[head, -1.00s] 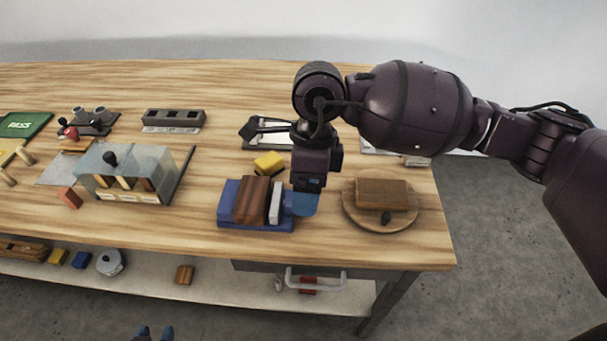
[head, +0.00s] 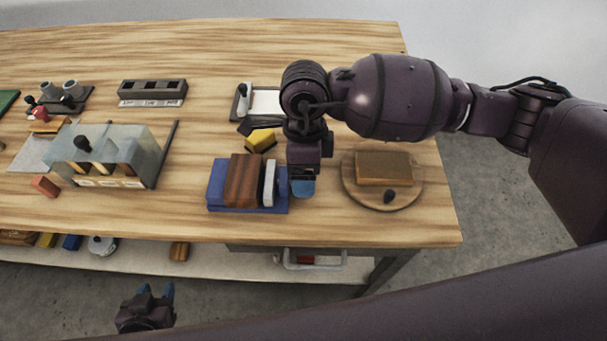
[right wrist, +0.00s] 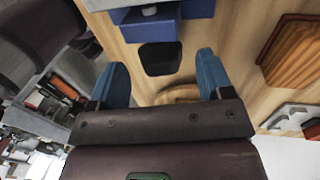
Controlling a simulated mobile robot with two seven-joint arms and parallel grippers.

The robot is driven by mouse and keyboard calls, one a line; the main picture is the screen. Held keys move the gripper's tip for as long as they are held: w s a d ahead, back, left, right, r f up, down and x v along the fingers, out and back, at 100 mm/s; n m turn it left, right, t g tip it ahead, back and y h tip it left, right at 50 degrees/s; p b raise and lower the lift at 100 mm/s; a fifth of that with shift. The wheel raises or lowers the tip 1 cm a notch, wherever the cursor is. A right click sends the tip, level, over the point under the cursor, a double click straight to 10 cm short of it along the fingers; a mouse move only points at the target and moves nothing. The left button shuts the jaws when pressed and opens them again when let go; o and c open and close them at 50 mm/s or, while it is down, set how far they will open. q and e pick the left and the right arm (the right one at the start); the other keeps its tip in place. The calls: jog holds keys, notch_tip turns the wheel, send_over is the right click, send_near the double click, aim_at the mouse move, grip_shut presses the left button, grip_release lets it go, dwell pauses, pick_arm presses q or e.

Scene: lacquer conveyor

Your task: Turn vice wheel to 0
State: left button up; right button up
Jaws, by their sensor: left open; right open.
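The blue vice (head: 217,190) stands near the front right of the bench with a dark wood block (head: 243,180) and a pale jaw plate (head: 269,184) on it. My right gripper (head: 303,187) points down just right of the vice and hides that end of it. In the right wrist view its blue fingers (right wrist: 162,80) are apart, with a dark rounded part (right wrist: 160,58), probably the vice wheel, beyond and between them. The blue vice body (right wrist: 152,28) shows above that part. No wheel marking is readable. My left gripper (head: 155,292) is open and empty, low in front of the bench.
A round wooden board (head: 350,190) with a wood block (head: 384,168) and dark knob (head: 389,196) is close right of my right gripper. A yellow block (head: 261,140) lies behind the vice. A clear-covered box (head: 140,160) stands left. A drawer handle (head: 312,266) is below.

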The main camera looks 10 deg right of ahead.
jog(key=shift+s+f, duration=0.2)
jog(key=shift+f, duration=0.75)
jog(key=c, duration=0.9)
